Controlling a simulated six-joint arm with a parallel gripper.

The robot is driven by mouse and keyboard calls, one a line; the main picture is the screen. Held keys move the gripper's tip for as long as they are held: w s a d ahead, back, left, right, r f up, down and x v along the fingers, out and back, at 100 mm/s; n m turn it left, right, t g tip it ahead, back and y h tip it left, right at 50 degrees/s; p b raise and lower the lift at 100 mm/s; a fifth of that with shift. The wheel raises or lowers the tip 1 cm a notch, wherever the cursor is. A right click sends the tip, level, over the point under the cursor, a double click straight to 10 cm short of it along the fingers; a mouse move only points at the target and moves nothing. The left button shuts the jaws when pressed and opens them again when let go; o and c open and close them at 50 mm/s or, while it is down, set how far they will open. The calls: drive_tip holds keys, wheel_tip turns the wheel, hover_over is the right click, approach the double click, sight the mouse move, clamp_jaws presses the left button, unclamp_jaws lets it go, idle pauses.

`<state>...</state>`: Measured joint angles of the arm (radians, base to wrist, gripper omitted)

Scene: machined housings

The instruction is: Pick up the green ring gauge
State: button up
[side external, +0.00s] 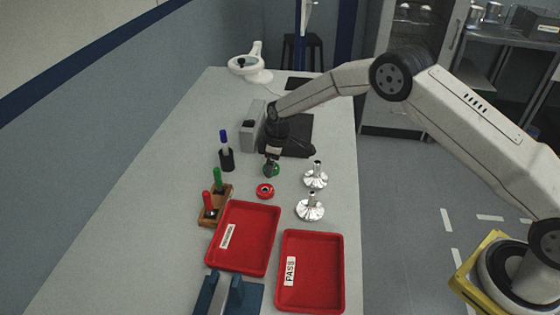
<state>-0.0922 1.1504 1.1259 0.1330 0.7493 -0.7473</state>
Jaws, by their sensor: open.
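The green ring gauge (274,170) lies on the grey bench, small and partly hidden behind my gripper. My gripper (270,169) points down right at the green ring, with its jaws open. The fingers overlap the ring in this view, so I cannot tell whether they touch it or are just above it. A red ring gauge (265,190) lies on the bench just in front of it, nearer the camera.
Two flanged metal housings (316,176) (310,207) stand to the right. A wooden stand (214,213) holds red- and green-handled gauges. A black cup (227,160) holds a blue-topped item. Two red trays (262,268) (312,307), one labelled PASS, and a blue vise (233,297) lie in front.

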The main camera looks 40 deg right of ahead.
drive_tip(key=shift+f, duration=0.45)
drive_tip(key=c, duration=1.3)
drive_tip(key=shift+r, duration=0.15)
drive_tip(key=shift+c, duration=0.2)
drive_tip(key=shift+w+r, duration=0.1)
drive_tip(key=shift+r, duration=0.8)
drive_tip(key=s+d+r, duration=0.1)
drive_tip(key=s+r, duration=1)
drive_tip(key=s, duration=0.3)
drive_tip(key=shift+d, duration=0.15)
